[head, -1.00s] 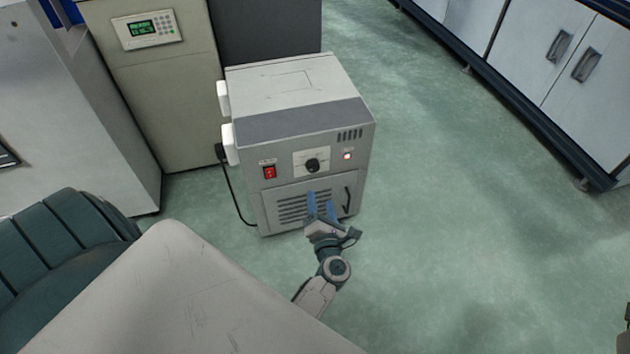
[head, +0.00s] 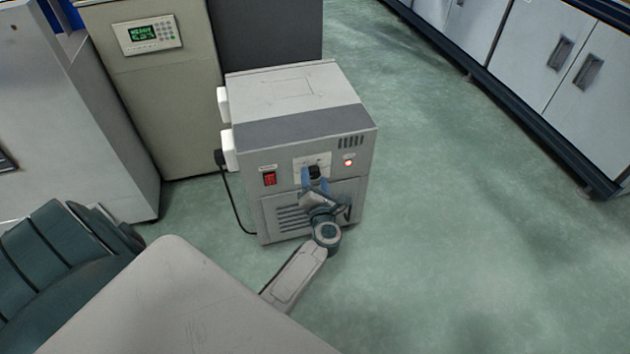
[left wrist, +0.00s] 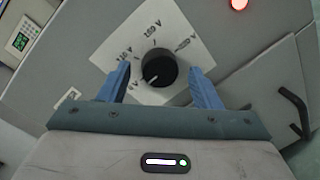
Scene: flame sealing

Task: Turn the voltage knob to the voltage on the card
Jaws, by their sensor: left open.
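The black voltage knob (head: 314,171) sits on a white dial plate (head: 298,164) on the front of a grey box-shaped machine (head: 300,125). In the left wrist view the knob (left wrist: 158,68) has a white pointer line aimed down-left. Voltage marks are printed around it, one looking like 150 V; the others are hard to read. My left gripper (head: 315,176) is open, with its blue fingers to either side of the knob and apart from it. The gripper (left wrist: 160,88) shows the same in the left wrist view. No voltage card can be made out. My right gripper is not in view.
A red switch (head: 269,179) and a lit red lamp (head: 348,162) flank the knob. A door with a black handle (left wrist: 292,110) lies below it. A beige cabinet with a keypad display (head: 150,34) stands behind left. Green floor (head: 460,220) is clear to the right.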

